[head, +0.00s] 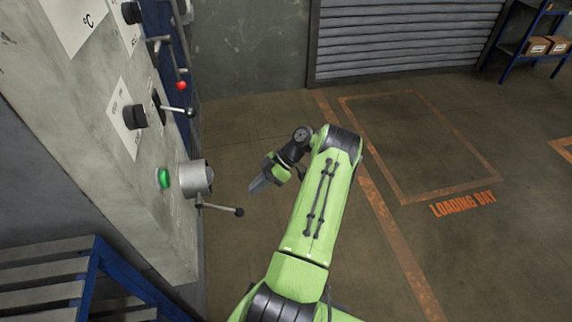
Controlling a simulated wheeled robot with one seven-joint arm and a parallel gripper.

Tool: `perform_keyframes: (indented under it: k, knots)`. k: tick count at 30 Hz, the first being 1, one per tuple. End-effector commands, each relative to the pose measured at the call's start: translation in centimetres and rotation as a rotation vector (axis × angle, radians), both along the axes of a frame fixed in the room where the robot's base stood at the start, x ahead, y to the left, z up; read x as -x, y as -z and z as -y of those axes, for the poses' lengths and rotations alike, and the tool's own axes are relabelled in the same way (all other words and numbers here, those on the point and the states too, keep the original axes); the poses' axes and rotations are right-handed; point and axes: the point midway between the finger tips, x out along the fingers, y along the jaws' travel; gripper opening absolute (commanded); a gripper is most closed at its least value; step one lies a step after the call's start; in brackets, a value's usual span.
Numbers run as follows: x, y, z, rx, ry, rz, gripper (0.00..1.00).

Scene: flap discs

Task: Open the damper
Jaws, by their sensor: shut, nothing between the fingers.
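A short grey pipe-like cylinder (196,177) sticks out from the panel on the left. A thin lever (222,209) with a dark knob at its end reaches from below it to the right; this may be the damper and its handle. Any flap inside the cylinder is hidden from this angle. My gripper (256,187) is shut and empty, pointing left and down. In the picture it is to the right of the cylinder and just above the lever's knob, apart from both.
The grey panel (165,215) also carries a green button (163,178), black knobs, a black-knobbed lever (178,109) and a red-knobbed lever (181,85). A blue-framed rack (95,275) stands at lower left. The floor to the right is clear.

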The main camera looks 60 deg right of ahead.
Motion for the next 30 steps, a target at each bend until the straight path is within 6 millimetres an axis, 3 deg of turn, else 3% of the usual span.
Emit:
perform_keyframes:
  k: [15, 30]
  knots:
    - [4.9, -4.0, 5.6, 0.002, 0.001, 0.003, 0.0]
    - [5.1, -4.0, 5.8, 0.002, -0.001, 0.002, 0.0]
